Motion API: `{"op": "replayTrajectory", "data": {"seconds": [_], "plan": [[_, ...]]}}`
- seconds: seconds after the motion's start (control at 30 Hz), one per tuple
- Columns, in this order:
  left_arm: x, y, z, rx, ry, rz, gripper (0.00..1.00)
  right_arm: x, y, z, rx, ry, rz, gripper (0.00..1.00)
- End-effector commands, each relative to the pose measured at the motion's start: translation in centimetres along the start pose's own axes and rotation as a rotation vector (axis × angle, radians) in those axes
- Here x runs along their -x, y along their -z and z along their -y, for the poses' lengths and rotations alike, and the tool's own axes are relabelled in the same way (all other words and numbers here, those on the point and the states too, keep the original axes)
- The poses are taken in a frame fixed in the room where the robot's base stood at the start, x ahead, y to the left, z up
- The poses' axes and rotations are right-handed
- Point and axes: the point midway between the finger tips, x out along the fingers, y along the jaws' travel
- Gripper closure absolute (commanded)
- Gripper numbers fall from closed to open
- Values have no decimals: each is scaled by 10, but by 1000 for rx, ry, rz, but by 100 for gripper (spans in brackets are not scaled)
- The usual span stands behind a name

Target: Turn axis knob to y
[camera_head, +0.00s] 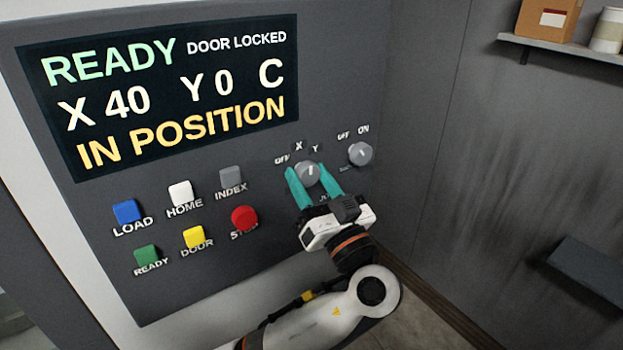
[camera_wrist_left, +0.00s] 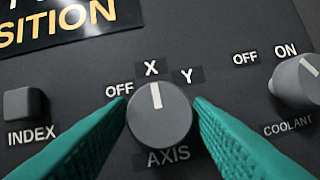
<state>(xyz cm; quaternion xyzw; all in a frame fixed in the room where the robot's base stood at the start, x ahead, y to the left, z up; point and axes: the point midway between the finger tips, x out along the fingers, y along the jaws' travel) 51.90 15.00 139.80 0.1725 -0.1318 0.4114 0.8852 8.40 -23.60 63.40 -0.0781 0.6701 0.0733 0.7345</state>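The round grey axis knob (camera_head: 308,174) is on the dark control panel, low and right of the screen. In the left wrist view the knob (camera_wrist_left: 160,122) has its white mark pointing at X, between OFF on the left and Y on the right. My left gripper (camera_head: 306,169) has its two teal fingers apart, one on each side of the knob. In the left wrist view the fingertips (camera_wrist_left: 160,103) flank the knob closely; I cannot tell whether they touch it. My right gripper is not in view.
The coolant knob (camera_head: 360,154) sits just right of the axis knob. The index button (camera_head: 230,176) and red stop button (camera_head: 244,218) are to the left. The screen (camera_head: 165,95) reads READY, DOOR LOCKED, X 40, Y 0, C, IN POSITION. A shelf (camera_head: 560,48) holds a box at the upper right.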

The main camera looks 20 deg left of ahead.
Motion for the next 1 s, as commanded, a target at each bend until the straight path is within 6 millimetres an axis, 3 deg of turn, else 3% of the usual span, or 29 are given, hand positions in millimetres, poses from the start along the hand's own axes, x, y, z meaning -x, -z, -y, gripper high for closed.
{"op": "replayTrajectory", "data": {"seconds": [0.03,0.2,0.43,0.77,1.0], "plan": [[0,0,0,0,0,0,62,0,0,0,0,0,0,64],[0,0,0,0,0,0,85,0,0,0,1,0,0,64],[2,2,0,-19,10,-2,85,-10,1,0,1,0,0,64],[2,4,-1,-188,82,-3,85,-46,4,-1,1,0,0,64],[0,-2,-4,-392,167,-2,85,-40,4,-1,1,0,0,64]]}}
